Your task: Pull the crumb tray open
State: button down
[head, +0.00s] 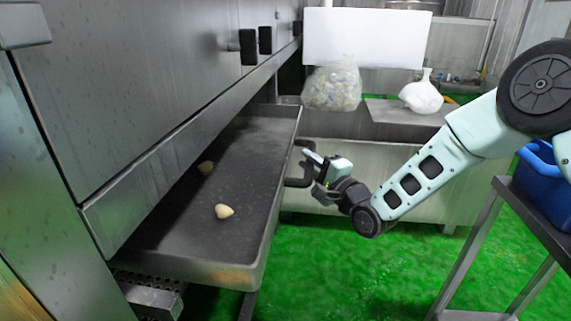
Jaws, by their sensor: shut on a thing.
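The crumb tray (262,150) is a long, shallow dark metal tray. It sticks out from under the big steel machine on the left, with its floor largely exposed. A dark bar handle (297,182) stands out from the tray's right side. My gripper (309,168) is at this handle, shut on it. The fingertips are small and partly hidden by the gripper body.
A blue bin (540,170) stands on a metal table (506,182) at the right. A steel bench (400,125) behind holds a clear filled bag (333,84) and a white bag (421,95). The green floor (370,265) between tray and table is clear.

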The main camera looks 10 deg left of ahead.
jog(key=w+d+p, duration=0.1)
jog(key=d+p, duration=0.3)
jog(key=d, duration=1.9)
jog(key=shift+w+d, duration=0.2)
jog(key=shift+d, duration=0.15)
jog(key=c, duration=1.3)
grip_release()
